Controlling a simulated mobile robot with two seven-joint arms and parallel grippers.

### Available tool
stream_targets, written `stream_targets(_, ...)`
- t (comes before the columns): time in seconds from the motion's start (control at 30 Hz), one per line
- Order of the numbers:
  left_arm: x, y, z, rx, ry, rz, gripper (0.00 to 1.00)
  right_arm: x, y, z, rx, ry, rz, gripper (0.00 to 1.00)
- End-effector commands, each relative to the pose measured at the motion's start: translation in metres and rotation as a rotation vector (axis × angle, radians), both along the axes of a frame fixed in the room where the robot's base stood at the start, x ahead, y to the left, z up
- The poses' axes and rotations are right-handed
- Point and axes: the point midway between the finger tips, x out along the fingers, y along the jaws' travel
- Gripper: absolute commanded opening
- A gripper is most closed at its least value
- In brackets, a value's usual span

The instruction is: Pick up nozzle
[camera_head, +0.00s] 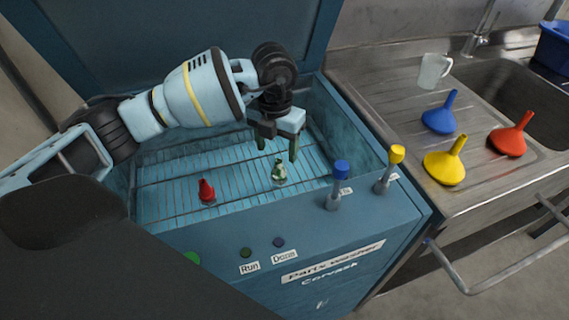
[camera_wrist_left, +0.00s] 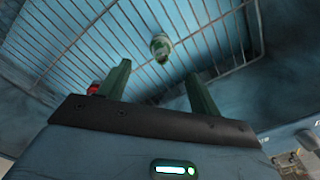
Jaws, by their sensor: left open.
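A small green and white nozzle (camera_head: 279,172) stands on the wire rack (camera_head: 160,190) inside the blue parts washer. A small red nozzle (camera_head: 206,191) stands on the rack to its left. My left gripper (camera_head: 278,148) is open and empty, pointing down above the green and white nozzle. In the left wrist view the green and white nozzle (camera_wrist_left: 161,47) shows just beyond and between the open fingertips (camera_wrist_left: 156,68), apart from them. Part of the red nozzle (camera_wrist_left: 93,88) shows beside the left finger, mostly hidden. My right gripper is out of view.
The parts washer (camera_head: 330,255) has raised walls and an open lid (camera_head: 190,30). A blue-topped post (camera_head: 341,172) and a yellow-topped post (camera_head: 396,156) stand on its front edge. Blue, yellow and red funnels (camera_head: 507,141) and a mug (camera_head: 433,70) stand on the steel drainboard at right.

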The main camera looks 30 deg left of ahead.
Motion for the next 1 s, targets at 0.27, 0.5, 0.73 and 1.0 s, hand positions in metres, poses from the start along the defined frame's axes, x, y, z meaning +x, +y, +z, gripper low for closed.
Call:
stream_targets(0.27,0.000,0.001,-0.006,0.003,0.003,0.002,0.64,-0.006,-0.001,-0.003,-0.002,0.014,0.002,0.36)
stream_targets(0.5,0.000,0.000,-0.027,0.003,0.005,0.002,0.64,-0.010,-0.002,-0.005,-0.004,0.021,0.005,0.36)
stream_targets(0.73,0.001,0.000,-0.035,0.003,0.005,0.002,0.64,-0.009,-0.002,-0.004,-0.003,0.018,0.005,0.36)
stream_targets(1.0,0.003,-0.002,-0.071,0.003,0.006,0.001,0.64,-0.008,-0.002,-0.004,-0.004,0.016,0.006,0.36)
